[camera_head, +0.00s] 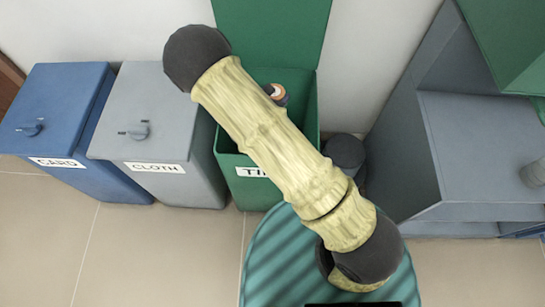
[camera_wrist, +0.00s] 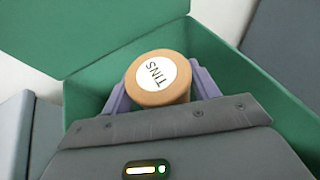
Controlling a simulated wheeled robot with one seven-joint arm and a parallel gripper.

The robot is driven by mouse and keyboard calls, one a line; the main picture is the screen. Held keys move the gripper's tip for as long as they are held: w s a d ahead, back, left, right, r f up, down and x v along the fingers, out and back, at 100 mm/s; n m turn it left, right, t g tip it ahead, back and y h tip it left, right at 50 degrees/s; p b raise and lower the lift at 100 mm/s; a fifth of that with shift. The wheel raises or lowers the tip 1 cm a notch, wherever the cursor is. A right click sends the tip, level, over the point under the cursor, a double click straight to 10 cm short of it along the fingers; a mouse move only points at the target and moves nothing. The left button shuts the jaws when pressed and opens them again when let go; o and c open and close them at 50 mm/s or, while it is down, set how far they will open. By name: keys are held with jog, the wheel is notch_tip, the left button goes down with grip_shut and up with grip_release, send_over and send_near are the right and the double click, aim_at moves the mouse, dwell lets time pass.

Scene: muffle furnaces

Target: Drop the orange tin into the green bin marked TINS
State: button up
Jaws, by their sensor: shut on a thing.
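The orange tin (camera_wrist: 158,85) is held in my gripper (camera_wrist: 164,92) in the wrist view, between two purple fingers. Its round end faces the camera and carries a white label reading TINS. A small part of the tin (camera_head: 277,94) shows in the head view past my arm, over the bin's opening. The green TINS bin (camera_head: 231,160) has its lid (camera_head: 270,30) raised, and its label is partly covered by my arm. In the wrist view the green bin walls (camera_wrist: 262,112) surround the tin and fingers. I cannot tell how deep the tin sits.
A grey CLOTH bin (camera_head: 155,150) and a blue CARD bin (camera_head: 60,115) stand to the left, both with lids shut. A grey cabinet (camera_head: 480,150) with shelves stands to the right. A white wall is behind. The tiled floor (camera_head: 150,250) in front of the left bins is clear.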

jog(key=shift+f+b, duration=0.6)
jog(key=shift+f, duration=0.6)
jog(key=o, duration=1.1)
jog(key=shift+c, duration=0.2)
jog(key=p+v, duration=0.1)
jog(key=v, duration=1.6)
jog(key=shift+s+r+p, duration=0.15)
jog(key=shift+p, duration=0.25)
